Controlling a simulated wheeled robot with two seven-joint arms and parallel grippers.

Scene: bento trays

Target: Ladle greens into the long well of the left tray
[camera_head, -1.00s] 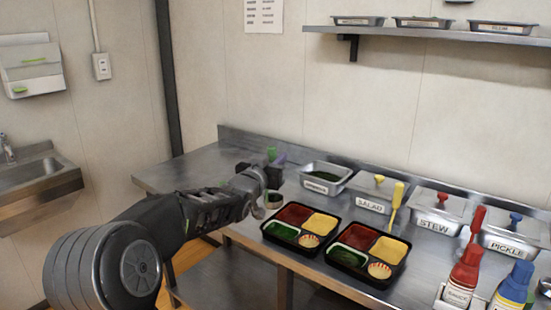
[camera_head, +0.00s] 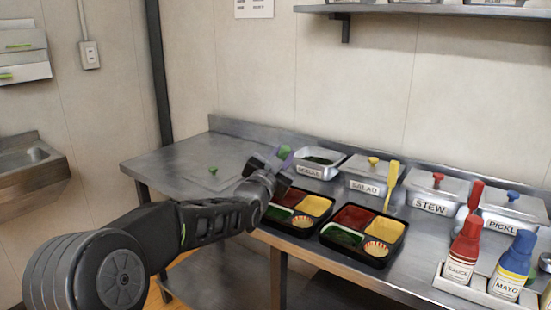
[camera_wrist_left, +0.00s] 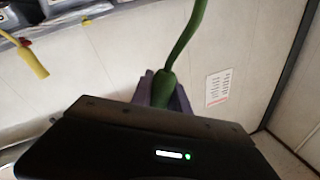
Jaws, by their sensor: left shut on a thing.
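My left gripper (camera_head: 277,160) is shut on the green handle of the ladle (camera_head: 284,152). In the left wrist view the green handle (camera_wrist_left: 166,88) stands between the fingers. The ladle's bowl is hidden. The gripper is above and behind the left tray (camera_head: 285,231), near the open greens pan (camera_head: 325,172), which holds dark green food. The left tray has red and yellow wells and a small striped cup. Its long well shows some green (camera_head: 276,213), partly covered by my arm. My right gripper is not in view.
The right tray (camera_head: 372,262) sits close beside the left one. A lid with a green knob (camera_head: 213,170) lies on the counter at left. Lidded pans, including stew (camera_head: 433,192), line the back. A sauce bottle (camera_head: 463,250) and mayo bottle (camera_head: 513,268) stand front right.

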